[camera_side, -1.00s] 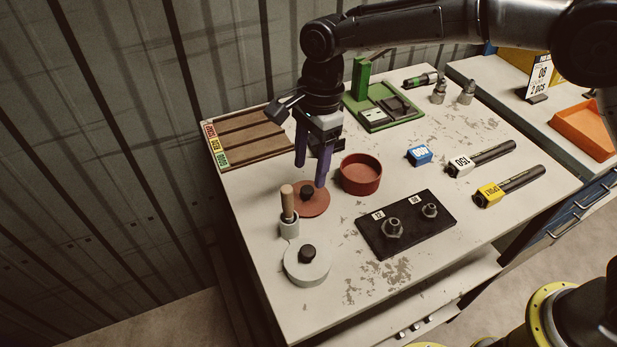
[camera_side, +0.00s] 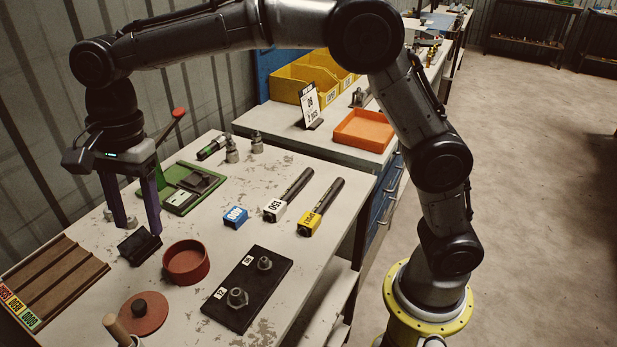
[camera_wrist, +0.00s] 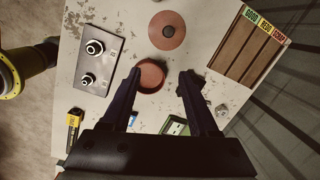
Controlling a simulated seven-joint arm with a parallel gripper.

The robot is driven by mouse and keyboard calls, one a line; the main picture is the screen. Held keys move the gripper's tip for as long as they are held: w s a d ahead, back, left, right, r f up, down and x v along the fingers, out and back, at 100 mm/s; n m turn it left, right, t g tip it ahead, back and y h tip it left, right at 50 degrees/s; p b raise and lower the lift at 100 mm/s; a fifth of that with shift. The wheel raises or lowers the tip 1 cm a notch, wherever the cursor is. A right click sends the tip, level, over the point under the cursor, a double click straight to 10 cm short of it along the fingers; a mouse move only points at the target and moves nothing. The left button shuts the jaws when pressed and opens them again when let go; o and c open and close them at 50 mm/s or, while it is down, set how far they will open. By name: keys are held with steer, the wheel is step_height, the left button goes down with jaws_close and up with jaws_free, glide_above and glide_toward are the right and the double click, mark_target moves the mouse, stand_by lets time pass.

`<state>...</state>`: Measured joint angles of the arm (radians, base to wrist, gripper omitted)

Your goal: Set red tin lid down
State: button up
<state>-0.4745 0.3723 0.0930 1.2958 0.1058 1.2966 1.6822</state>
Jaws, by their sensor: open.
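The red tin lid (camera_side: 144,314) lies flat on the worktop, its dark knob (camera_side: 139,305) up. It also shows whole in the wrist view (camera_wrist: 167,42). The open red tin (camera_side: 186,264) stands beside it, apart from it; it also shows in the wrist view (camera_wrist: 150,76). My gripper (camera_side: 136,230) is open, fingers pointing down, away from the lid on the far side of the tin. Its fingertips are near a small black block (camera_side: 143,248); I cannot tell whether they touch it. No lid is between the fingers in the wrist view (camera_wrist: 160,78).
A slotted wooden rack (camera_side: 55,280) is at the left. A black plate (camera_side: 248,290) with nuts lies right of the tin. A green fixture (camera_side: 180,185) stands behind my gripper. Blue, white and yellow tagged parts lie right. A wooden handle (camera_side: 115,328) rises near the lid.

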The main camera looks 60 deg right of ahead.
steer(key=s+d+r+n+t, duration=0.2)
steer(key=s+d+r+n, duration=0.15)
steer(key=s+d, duration=0.35)
steer(key=s+d+r+n+t, duration=0.15)
steer(key=s+d+n, duration=0.3)
steer(key=d, duration=0.55)
steer(key=s+d+f+n+t, duration=0.1)
steer(key=s+d+f+n, duration=0.2)
steer(key=s, duration=0.4)
steer(key=s+d+f+n+h, duration=0.1)
steer(key=s+d+f+n, duration=0.1)
steer(key=s, duration=0.5)
steer(key=shift+d+f+n+t+h, duration=0.35)
steer(key=shift+d+n, duration=0.25)
steer(key=shift+d, duration=0.5)
